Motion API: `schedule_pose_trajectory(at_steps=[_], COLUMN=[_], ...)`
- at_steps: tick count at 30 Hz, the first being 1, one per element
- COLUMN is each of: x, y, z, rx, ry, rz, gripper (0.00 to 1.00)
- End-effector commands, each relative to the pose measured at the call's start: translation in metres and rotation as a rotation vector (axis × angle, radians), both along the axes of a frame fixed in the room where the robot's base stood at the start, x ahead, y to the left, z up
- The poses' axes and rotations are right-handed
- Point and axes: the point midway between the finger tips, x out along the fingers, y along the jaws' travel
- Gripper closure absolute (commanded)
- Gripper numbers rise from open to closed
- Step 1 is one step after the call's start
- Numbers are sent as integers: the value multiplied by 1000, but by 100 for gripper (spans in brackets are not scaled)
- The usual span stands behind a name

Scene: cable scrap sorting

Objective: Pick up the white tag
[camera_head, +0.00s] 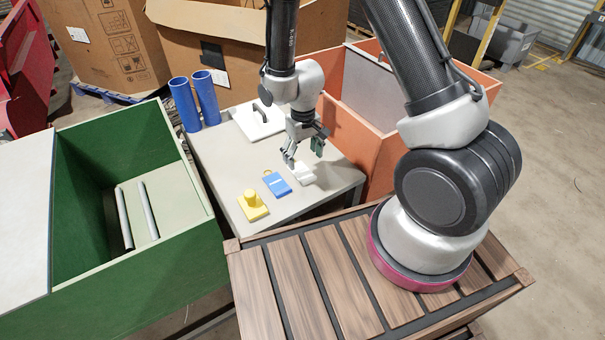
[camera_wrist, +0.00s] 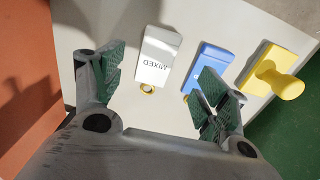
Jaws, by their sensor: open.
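The white tag (camera_wrist: 157,58) lies flat on the pale table, with "MIXED" printed on it and a small yellow ring at one end. It also shows in the head view (camera_head: 304,174), partly beneath my gripper. My gripper (camera_head: 306,152) is open and empty above the table by the tag. In the wrist view its two green-padded fingers (camera_wrist: 160,92) stand apart. The white tag lies ahead between them, with the right finger over part of the blue tag (camera_wrist: 214,57).
The blue tag and a yellow block with a knob (camera_head: 252,205) lie beside the white tag on the table (camera_head: 226,161). A white plate with a black handle (camera_head: 259,119) and two blue cylinders (camera_head: 195,100) stand farther back. A green bin (camera_head: 190,215) and an orange bin (camera_head: 362,150) flank the table.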

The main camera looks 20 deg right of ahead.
Motion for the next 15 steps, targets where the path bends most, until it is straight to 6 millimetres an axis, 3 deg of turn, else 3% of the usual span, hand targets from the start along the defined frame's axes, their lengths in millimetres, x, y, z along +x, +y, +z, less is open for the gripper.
schedule_pose_trajectory(at_steps=[15], x=[1], y=[-3], z=[-67], rx=[-2], ry=[5], rz=[0], gripper=[26])
